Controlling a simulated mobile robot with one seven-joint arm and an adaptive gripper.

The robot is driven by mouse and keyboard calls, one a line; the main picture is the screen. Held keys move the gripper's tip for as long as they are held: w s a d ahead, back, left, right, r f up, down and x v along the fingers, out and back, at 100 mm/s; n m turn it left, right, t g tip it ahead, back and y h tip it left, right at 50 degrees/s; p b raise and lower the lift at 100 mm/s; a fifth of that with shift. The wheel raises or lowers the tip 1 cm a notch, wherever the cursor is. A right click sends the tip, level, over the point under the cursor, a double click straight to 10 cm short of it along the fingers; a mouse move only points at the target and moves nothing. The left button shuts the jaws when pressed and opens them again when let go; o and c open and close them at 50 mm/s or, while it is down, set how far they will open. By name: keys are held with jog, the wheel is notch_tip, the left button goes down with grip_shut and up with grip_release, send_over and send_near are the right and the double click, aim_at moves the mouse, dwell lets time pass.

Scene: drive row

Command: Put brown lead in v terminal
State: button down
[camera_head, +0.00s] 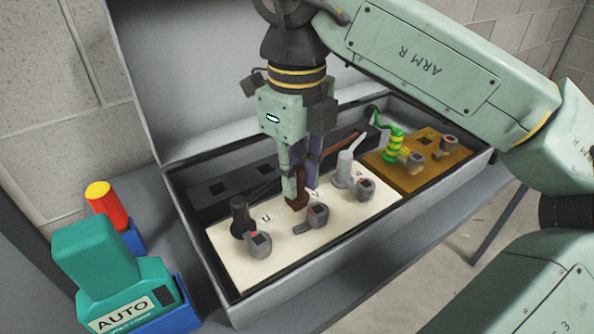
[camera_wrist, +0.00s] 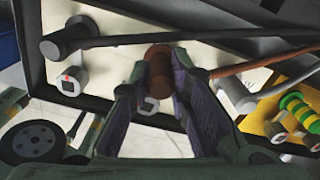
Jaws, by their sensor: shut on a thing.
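My gripper (camera_head: 297,192) is shut on the end of the brown lead (camera_head: 298,203), which it holds upright over the cream panel (camera_head: 225,255). The brown end also shows between the fingers in the wrist view (camera_wrist: 158,68). It is at the V position, just behind the grey V clamp (camera_head: 317,214), whose lever points left. The clamp shows partly below the brown end in the wrist view (camera_wrist: 149,106). The fingers hide the terminal opening, so I cannot tell whether the lead is inside it. The brown cable (camera_wrist: 245,67) runs off to the right in the wrist view.
A black lead (camera_head: 241,217) stands at U and a grey lead (camera_head: 344,172) at the right-hand terminal. A green-yellow lead (camera_head: 395,146) stands at the brown panel (camera_head: 400,181). The box walls surround both panels. A teal AUTO tool (camera_head: 100,265) and red cylinder (camera_head: 107,208) stand left.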

jog(key=shift+f+b, duration=0.4)
jog(key=shift+f, duration=0.25)
jog(key=c, duration=1.4)
grip_release()
jog(key=shift+r, duration=0.15)
notch_tip(320, 180, up, 7)
jog(key=shift+r, duration=0.15)
